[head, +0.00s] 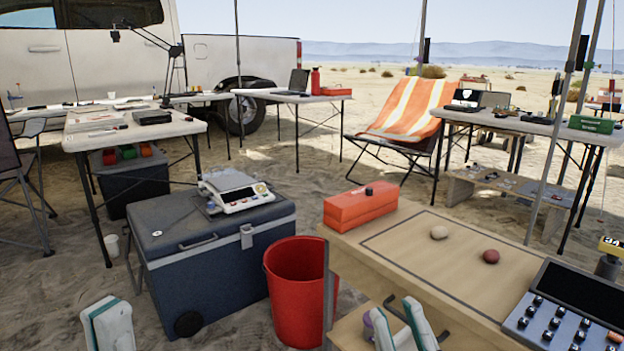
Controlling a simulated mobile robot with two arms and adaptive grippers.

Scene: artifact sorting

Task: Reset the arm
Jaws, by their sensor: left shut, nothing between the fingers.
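My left gripper (109,324) is at the bottom left, over the sand in front of the blue cooler (215,262). Its pale, teal-edged fingers are together and hold nothing. My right gripper (396,322) is at the bottom, in front of the near edge of the wooden table (395,240). Its two fingers stand apart with a gap between them, and I see nothing held there. The arms behind both grippers are out of the picture.
A tan stone (439,232), a dark red stone (491,256) and an orange box (361,207) sit on the wooden table. A dark-screened device with buttons (562,320) is at its right. A red bucket (297,285) stands between cooler and table. A scale (236,192) sits on the cooler.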

